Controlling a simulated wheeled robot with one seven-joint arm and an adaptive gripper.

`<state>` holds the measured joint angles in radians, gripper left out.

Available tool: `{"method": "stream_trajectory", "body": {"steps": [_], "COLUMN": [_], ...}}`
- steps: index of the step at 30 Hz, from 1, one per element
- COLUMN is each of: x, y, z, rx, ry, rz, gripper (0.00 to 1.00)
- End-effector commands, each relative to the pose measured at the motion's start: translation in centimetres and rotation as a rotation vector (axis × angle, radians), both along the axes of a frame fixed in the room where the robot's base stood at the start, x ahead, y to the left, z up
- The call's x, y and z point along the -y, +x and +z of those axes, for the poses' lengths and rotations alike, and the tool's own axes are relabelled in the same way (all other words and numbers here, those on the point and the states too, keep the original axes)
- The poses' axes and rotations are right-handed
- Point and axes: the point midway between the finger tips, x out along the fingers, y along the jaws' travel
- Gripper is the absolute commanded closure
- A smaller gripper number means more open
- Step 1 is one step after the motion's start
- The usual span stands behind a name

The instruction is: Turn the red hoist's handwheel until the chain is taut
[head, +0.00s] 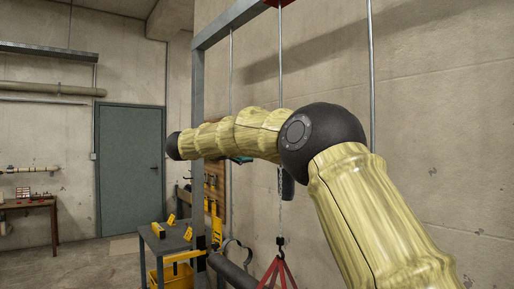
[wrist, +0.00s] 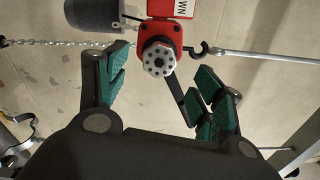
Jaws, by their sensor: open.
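In the wrist view the red hoist (wrist: 165,30) is at the top middle, with a round grey hub with holes (wrist: 158,56) facing me. A dark arm or handle (wrist: 181,100) runs from the hub down and right, towards the right finger. My gripper (wrist: 162,68) is open, its green-padded fingers on either side of the hub. I see nothing held. The chain (wrist: 50,42) leaves the hoist to the left and looks nearly straight; its tension is hard to judge. In the head view the chain (head: 281,182) hangs below my arm, which hides most of the hoist.
A hook (wrist: 203,50) on a rod is at the hoist's right in the wrist view. In the head view a red sling (head: 277,271) hangs under the chain, near a dark pipe (head: 232,272). A grey frame post (head: 198,100) and a workbench (head: 168,240) stand to the left.

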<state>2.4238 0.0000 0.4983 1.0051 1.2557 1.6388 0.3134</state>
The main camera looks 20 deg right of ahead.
Motion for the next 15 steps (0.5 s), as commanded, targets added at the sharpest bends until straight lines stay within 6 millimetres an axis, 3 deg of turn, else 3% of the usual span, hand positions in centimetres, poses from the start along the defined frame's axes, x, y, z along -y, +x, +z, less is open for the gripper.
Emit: {"method": "stream_trajectory", "body": {"steps": [6,15], "x": [-3.3,-5.0], "y": [-1.1,-1.7], "z": [-0.1,-0.1], "rx": [-0.001,-0.001], "ry": [0.000,0.001], "rz": [0.000,0.000], "gripper": [0.33,0.33]}}
